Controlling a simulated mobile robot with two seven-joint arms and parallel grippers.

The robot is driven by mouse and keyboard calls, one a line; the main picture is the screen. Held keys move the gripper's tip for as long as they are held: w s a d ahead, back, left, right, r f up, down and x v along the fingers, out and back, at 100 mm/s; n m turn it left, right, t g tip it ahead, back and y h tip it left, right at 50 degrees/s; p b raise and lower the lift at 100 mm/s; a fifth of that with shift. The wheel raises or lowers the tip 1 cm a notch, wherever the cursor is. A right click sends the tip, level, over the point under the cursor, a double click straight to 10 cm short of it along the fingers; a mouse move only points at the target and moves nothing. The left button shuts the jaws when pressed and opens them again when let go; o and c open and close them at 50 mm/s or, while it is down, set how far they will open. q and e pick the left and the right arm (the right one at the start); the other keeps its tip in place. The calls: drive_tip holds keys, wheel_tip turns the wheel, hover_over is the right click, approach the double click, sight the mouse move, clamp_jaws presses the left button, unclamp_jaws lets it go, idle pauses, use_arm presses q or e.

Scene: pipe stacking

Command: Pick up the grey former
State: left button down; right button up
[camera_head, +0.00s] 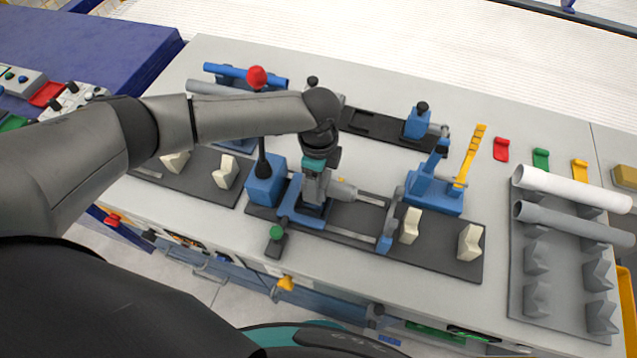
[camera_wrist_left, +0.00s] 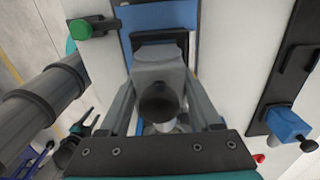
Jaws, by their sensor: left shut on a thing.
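My left gripper (camera_head: 317,188) reaches down over the blue and black fixture in the middle of the table. In the left wrist view its two fingers (camera_wrist_left: 160,88) are shut on the grey former (camera_wrist_left: 160,70), a light grey block with a dark round part facing the camera. The former is over a black seat in the blue frame (camera_wrist_left: 160,17); I cannot tell whether it touches the seat. In the head view the gripper mostly hides the former. My right gripper is not in view.
A blue clamp with a yellow handle (camera_head: 435,190) stands to the right. White (camera_head: 570,188) and grey (camera_head: 575,222) pipes lie on a grey rack. Cream supports (camera_head: 410,226) stand on the dark base.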

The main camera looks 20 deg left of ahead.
use_arm(q)
wheel_tip(320, 180, up, 16)
drive_tip(key=p, duration=0.2)
drive_tip(key=s+a+f+n+b, duration=0.1)
drive_tip(key=s+a+n+b, duration=0.1)
drive_tip(key=n+b, duration=0.5)
drive_tip(key=s+a+f+n+b, duration=0.2)
drive_tip(key=n+b, duration=0.5)
drive_tip(key=n, duration=0.4)
drive_tip(key=shift+s+f, duration=0.25)
drive_tip(key=shift+s, duration=0.45)
